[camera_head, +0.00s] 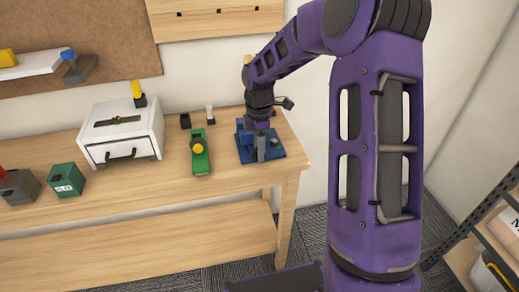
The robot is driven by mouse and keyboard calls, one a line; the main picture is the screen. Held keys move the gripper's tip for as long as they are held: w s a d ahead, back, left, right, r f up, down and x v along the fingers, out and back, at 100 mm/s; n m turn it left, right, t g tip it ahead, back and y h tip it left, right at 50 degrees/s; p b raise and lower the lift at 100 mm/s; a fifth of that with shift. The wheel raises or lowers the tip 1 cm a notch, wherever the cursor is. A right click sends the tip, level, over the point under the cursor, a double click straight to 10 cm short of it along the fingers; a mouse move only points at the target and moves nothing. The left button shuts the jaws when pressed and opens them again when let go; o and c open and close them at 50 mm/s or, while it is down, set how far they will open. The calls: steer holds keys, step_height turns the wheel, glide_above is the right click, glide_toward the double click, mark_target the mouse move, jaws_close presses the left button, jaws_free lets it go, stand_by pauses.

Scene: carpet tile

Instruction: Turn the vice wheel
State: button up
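A blue vice (246,148) stands on a blue base at the right end of the wooden workbench. A grey upright part shows at its middle. My purple arm reaches over from the right, and my dark gripper (261,122) points down right above the vice. The gripper overlaps the vice in this view, so I cannot tell whether it touches it. The vice wheel is not clearly visible; the gripper may cover it. The fingers are too small and dark to tell whether they are open or shut.
A green tool with a yellow knob (200,154) stands left of the vice. Further left are a white box (122,135) with a black handle, a green box (66,180) and a dark box (19,187). A shelf rack (490,235) stands at the right.

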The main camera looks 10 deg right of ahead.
jaws_close()
steer(key=shift+a+h, duration=0.1)
steer(key=shift+h, duration=0.2)
steer(key=h, duration=0.1)
steer(key=h+b, duration=0.1)
steer(key=shift+a+h, duration=0.3)
steer(key=shift+a, duration=0.05)
steer(key=h, duration=0.4)
steer(key=shift+a+f+h, duration=0.15)
steer(key=shift+a+h, duration=0.1)
steer(key=shift+h, duration=0.05)
steer(key=h, duration=0.3)
steer(key=shift+a+f+h, duration=0.2)
steer(key=shift+h, duration=0.1)
steer(key=shift+a+f+h+b, duration=0.15)
steer(key=shift+h+b, duration=0.15)
steer(key=shift+h, duration=0.8)
steer(key=shift+d+f+h+b, duration=0.1)
steer(key=shift+h+b, duration=0.15)
steer(key=shift+h, duration=0.85)
steer(key=shift+o, duration=2)
jaws_free()
